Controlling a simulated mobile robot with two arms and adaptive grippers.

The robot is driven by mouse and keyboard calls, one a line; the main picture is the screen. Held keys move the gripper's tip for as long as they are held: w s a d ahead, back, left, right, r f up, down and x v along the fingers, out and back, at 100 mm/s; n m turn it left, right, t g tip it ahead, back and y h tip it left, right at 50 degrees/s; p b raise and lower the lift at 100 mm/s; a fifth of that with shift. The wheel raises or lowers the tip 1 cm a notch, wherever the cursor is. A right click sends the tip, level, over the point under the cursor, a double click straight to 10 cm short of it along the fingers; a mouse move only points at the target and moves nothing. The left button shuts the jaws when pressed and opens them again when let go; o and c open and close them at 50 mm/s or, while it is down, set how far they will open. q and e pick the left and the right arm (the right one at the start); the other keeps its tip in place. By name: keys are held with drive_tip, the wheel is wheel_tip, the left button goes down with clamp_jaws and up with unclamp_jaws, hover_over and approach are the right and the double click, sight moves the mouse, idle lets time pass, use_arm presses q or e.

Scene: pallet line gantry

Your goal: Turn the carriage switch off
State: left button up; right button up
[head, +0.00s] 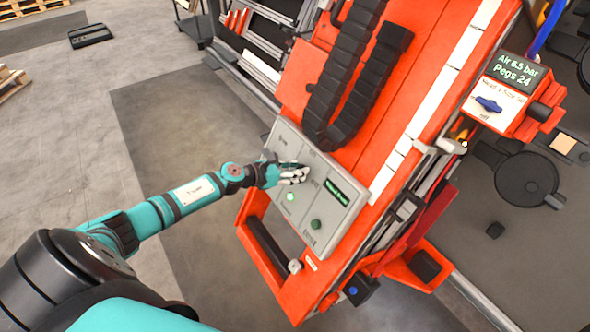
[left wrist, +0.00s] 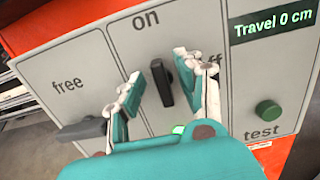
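The carriage switch (left wrist: 161,84) is a black handle on a grey control panel (head: 345,223), its upper end pointing up towards the "on" label. The "off" label to its right is partly hidden by a finger. My left gripper (left wrist: 158,72) is open, with one finger on each side of the handle; I cannot tell whether either touches it. In the head view my left gripper (head: 293,174) is at the panel and hides the switch. A green lamp (left wrist: 178,129) glows below the switch. My right gripper is not in view.
The panel also carries a grey lever (left wrist: 82,130) under "free", a green "test" button (left wrist: 268,112) and a "Travel 0 cm" display (left wrist: 271,22). A black cable chain (head: 345,75) lies above the panel. A separate blue switch (head: 488,104) is at upper right.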

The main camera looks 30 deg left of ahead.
use_arm(q)
clamp_jaws()
idle(0.5)
drive_tip(key=n+p, duration=0.2)
drive_tip(key=n, duration=0.1)
drive_tip(key=shift+a+r+n, duration=0.1)
drive_tip(key=shift+a+n, duration=0.05)
drive_tip(key=shift+n, duration=0.25)
drive_tip(key=n+y+p, duration=0.1)
drive_tip(key=n+p, duration=0.2)
drive_tip(key=n, duration=0.2)
drive_tip(key=shift+a, duration=0.1)
drive_tip(key=n+p, duration=0.1)
drive_tip(key=n, duration=0.1)
drive_tip(key=n+p, duration=0.2)
drive_tip(key=n, duration=0.1)
drive_tip(key=shift+a+f, duration=0.15)
drive_tip(key=shift+f, duration=0.05)
drive_tip(key=shift+s+f+n+g+y+p, duration=0.15)
drive_tip(key=shift+n+p, duration=0.45)
drive_tip(key=shift+n, duration=0.6)
drive_tip(key=shift+w+f+n+g+y+p, duration=0.15)
drive_tip(key=shift+n+p, duration=0.45)
drive_tip(key=shift+n, duration=0.6)
drive_tip(key=shift+s, duration=0.1)
